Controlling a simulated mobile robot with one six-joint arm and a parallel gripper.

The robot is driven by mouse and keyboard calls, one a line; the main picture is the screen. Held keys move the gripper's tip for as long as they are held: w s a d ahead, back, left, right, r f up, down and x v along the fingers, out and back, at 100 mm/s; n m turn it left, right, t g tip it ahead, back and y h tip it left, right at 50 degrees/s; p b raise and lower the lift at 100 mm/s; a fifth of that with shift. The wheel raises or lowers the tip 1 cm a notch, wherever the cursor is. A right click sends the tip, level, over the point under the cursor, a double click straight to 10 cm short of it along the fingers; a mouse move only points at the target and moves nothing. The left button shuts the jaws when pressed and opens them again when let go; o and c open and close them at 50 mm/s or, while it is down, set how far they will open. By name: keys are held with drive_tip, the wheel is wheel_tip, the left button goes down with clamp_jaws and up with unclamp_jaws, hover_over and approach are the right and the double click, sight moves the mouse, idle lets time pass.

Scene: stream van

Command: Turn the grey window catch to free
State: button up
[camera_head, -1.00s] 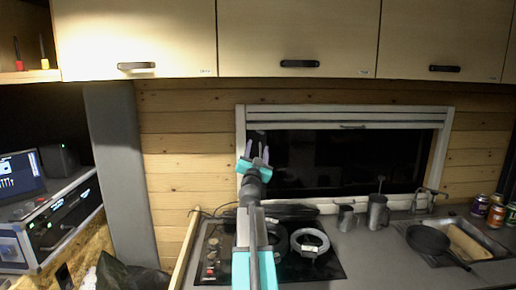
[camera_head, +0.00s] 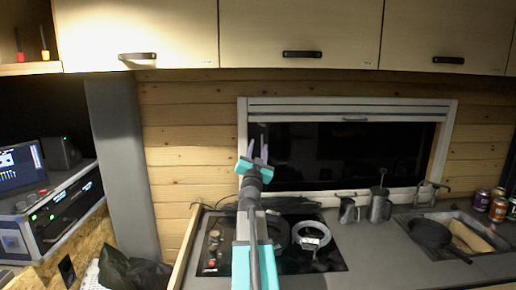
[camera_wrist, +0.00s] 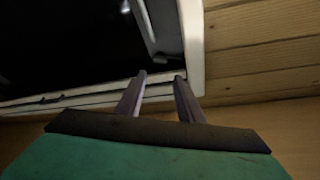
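The window (camera_head: 345,155) is a dark pane in a pale frame on the wood wall. In the wrist view, a grey lever-like part (camera_wrist: 147,22) lies against the window near the frame's corner. It looks like the catch, but it is dim and partly cut off by the top edge. In the head view I cannot make it out behind my gripper. My gripper (camera_head: 257,153) is in front of the window's left side. In the wrist view, its two fingers (camera_wrist: 160,80) are apart with nothing between them, and their tips appear just below the grey part.
A hob (camera_head: 300,255) with a pale ring-shaped item (camera_head: 312,238) is below my arm. Metal jugs (camera_head: 379,207) stand on the counter right of it, with a dark pan (camera_head: 430,233) farther right. Wall cabinets (camera_head: 300,30) hang above the window.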

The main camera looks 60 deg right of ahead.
drive_tip(key=shift+m, duration=0.3)
drive_tip(key=c, duration=0.7)
drive_tip(key=shift+m, duration=0.3)
clamp_jaws()
drive_tip(key=w+m+b, duration=0.1)
drive_tip(key=m, duration=1)
drive_tip(key=w+f+m+y+b, duration=0.1)
drive_tip(key=m, duration=1)
drive_tip(key=w+d+f+m+y+b, duration=0.1)
drive_tip(key=m, duration=1.1)
drive_tip(key=shift+w+f+t+b, duration=0.1)
drive_tip(key=shift+w+t+b, duration=0.05)
drive_tip(key=shift+t+b, duration=0.2)
